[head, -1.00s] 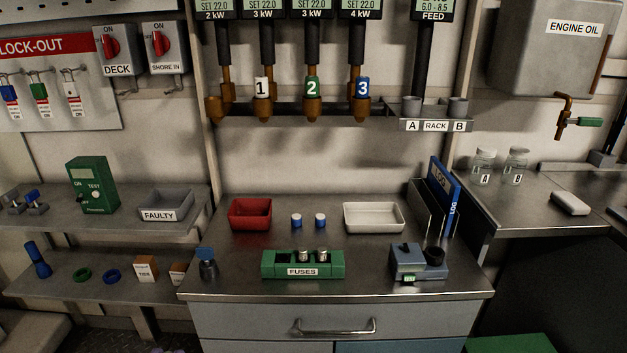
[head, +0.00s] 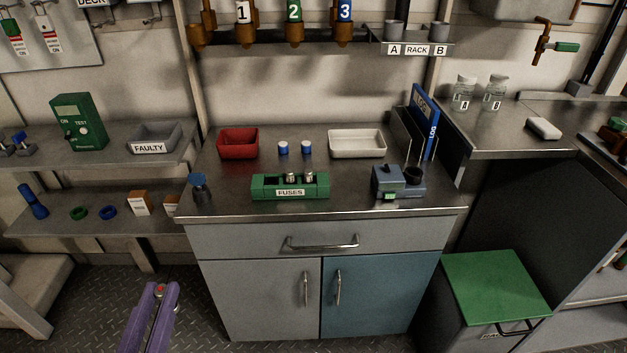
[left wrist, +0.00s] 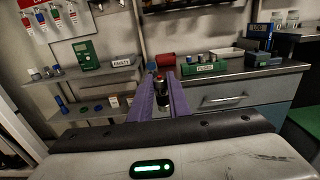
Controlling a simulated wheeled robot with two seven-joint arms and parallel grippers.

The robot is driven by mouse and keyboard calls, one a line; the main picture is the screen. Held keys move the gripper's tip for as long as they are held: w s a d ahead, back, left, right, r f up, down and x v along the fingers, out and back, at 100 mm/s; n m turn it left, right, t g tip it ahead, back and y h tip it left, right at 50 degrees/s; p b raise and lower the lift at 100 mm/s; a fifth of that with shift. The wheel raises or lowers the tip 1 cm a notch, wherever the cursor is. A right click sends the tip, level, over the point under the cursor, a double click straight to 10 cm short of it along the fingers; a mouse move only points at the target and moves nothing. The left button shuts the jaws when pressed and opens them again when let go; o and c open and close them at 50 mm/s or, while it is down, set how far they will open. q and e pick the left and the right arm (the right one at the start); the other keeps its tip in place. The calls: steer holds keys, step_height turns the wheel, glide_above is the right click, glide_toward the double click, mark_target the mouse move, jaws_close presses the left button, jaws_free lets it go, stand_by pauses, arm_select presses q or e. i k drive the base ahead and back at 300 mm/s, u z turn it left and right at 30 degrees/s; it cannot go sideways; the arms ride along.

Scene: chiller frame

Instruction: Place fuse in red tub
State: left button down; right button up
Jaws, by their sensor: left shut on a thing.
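The red tub (head: 238,144) stands empty at the back left of the steel counter. It shows in the left wrist view too (left wrist: 166,60), partly behind my fingers. My left gripper (head: 160,291) is low at the bottom left, in front of the counter and well below its top. Its purple fingers are shut on a small fuse (left wrist: 161,86) with a red end, upright between the fingertips in the left wrist view. The green FUSES block (head: 290,188) on the counter holds silver-capped fuses on its right; its left slot looks empty. My right gripper is not in view.
Two blue-capped cylinders (head: 295,148) stand between the tub and a white tray (head: 357,143). A dark blue-topped item (head: 199,187) stands at the counter's front left, and a grey-blue device (head: 398,182) at the right. A FAULTY bin (head: 153,138) sits on the left shelf.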

mark_target(238, 155)
steer(key=k, duration=1.15)
steer(key=z, duration=0.75)
steer(key=i, duration=0.85)
steer(key=z, duration=0.35)
steer(key=i, duration=1)
steer(key=u, duration=0.85)
steer(key=i, duration=0.35)
steer(key=u, duration=0.3)
